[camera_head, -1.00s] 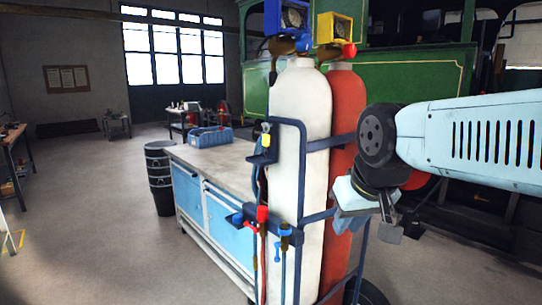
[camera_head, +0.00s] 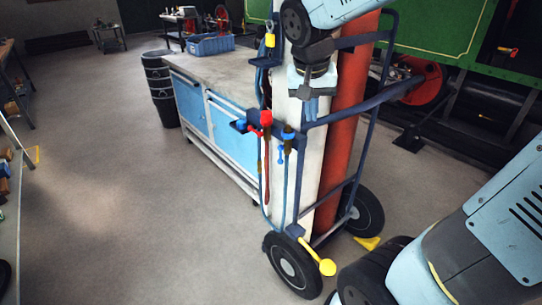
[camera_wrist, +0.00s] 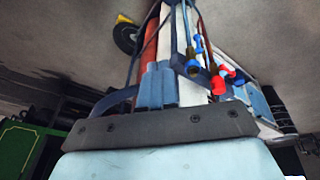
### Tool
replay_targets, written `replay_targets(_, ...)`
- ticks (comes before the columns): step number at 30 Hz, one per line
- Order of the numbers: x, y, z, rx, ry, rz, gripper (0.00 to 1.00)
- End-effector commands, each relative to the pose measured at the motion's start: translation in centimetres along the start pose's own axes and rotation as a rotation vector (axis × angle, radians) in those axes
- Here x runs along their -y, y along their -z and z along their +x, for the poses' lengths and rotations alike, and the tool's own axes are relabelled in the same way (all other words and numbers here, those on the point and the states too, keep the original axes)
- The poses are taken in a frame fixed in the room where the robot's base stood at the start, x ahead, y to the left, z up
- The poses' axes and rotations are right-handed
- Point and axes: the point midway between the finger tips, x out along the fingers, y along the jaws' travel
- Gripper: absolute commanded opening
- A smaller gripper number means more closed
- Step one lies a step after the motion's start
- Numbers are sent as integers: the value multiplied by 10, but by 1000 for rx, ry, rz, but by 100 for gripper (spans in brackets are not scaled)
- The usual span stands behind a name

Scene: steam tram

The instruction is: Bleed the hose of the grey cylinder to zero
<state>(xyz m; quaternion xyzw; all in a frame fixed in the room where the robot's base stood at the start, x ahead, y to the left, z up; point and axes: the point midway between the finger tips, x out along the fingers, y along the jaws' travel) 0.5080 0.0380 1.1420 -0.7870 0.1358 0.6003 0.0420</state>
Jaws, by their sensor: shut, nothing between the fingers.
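The grey cylinder (camera_head: 309,170), pale grey to white, stands upright on a dark blue cart beside a red cylinder (camera_head: 347,110). Its top is out of the head view. On the cart's left side hang a torch with a red fitting (camera_head: 266,119) and one with a blue fitting (camera_head: 288,132). A blue hose (camera_head: 284,190) runs down below. In the wrist view the red knobs (camera_wrist: 218,84) and blue knobs (camera_wrist: 193,68) show right of the fingers. My gripper (camera_head: 310,112) is shut and empty, pointing down in front of the grey cylinder; it also shows in the wrist view (camera_wrist: 158,68).
The cart's blue rails (camera_head: 350,108) are close to my gripper. The cart has black wheels (camera_head: 292,268) and a yellow pedal-like piece (camera_head: 327,267). A workbench (camera_head: 215,78) with blue doors stands behind left. The floor (camera_head: 150,220) at left is clear.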

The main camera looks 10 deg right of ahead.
Motion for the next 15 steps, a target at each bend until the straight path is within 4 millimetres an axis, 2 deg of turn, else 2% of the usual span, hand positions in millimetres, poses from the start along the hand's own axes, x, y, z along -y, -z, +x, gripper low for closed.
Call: replay_targets(15, 86, 40, 57, -4, -193, 108, 0)
